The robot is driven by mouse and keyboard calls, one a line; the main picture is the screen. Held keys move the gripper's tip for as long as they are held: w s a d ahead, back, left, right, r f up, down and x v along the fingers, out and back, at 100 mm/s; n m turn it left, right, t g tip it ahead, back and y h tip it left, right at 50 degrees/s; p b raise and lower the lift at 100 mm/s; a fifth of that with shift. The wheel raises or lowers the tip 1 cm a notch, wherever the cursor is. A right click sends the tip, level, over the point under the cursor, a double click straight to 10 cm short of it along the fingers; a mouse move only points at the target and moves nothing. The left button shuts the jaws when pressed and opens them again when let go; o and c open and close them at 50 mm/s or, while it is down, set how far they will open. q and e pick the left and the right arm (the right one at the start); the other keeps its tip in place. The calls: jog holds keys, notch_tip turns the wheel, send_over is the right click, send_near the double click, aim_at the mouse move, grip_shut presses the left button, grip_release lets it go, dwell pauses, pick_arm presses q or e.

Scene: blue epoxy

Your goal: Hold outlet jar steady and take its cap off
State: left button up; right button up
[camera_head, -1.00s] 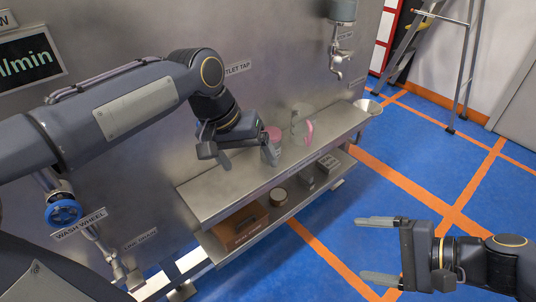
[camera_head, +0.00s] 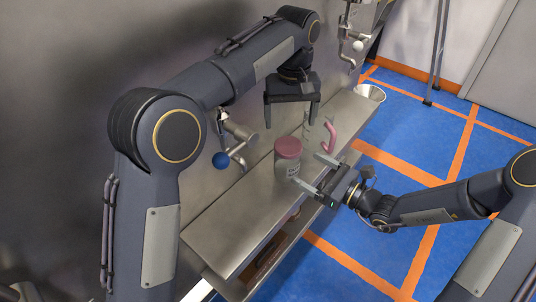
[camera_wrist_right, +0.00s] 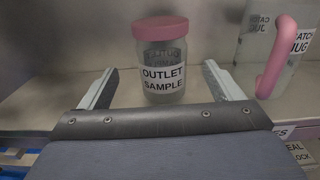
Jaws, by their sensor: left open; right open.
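The outlet jar (camera_head: 287,168) is a clear jar with a pink cap (camera_head: 288,148), standing upright on the steel shelf. In the right wrist view the jar (camera_wrist_right: 164,79) shows its "OUTLET SAMPLE" label, and its pink cap (camera_wrist_right: 160,28) is on. My right gripper (camera_head: 312,172) is open, its fingers pointing at the jar from the right. In the right wrist view its fingers (camera_wrist_right: 160,92) lie left and right of the jar, which stands beyond them. My left gripper (camera_head: 292,122) is open and empty, fingers pointing down, above and behind the jar in the head view.
A clear jug with a pink handle (camera_head: 330,137) stands on the shelf (camera_head: 222,222) right of the jar. A tap with a blue knob (camera_head: 221,160) sticks out left of the jar.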

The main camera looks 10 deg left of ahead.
aim_at(296, 162)
pick_arm(q)
jog(key=shift+w+f, duration=0.1)
pick_arm(e)
jog(key=x, duration=0.8)
jog(key=shift+w, duration=0.2)
jog(key=shift+c, duration=0.5)
jog(key=c, duration=1.7)
grip_shut()
pick_arm(q)
jog(key=m, duration=0.5)
jog(key=shift+f, duration=0.25)
jog(key=m, duration=0.4)
jog(key=shift+d+f, duration=0.1)
jog(key=m, duration=0.8)
jog(key=shift+r+m, duration=0.3)
jog(key=shift+f, duration=3.95)
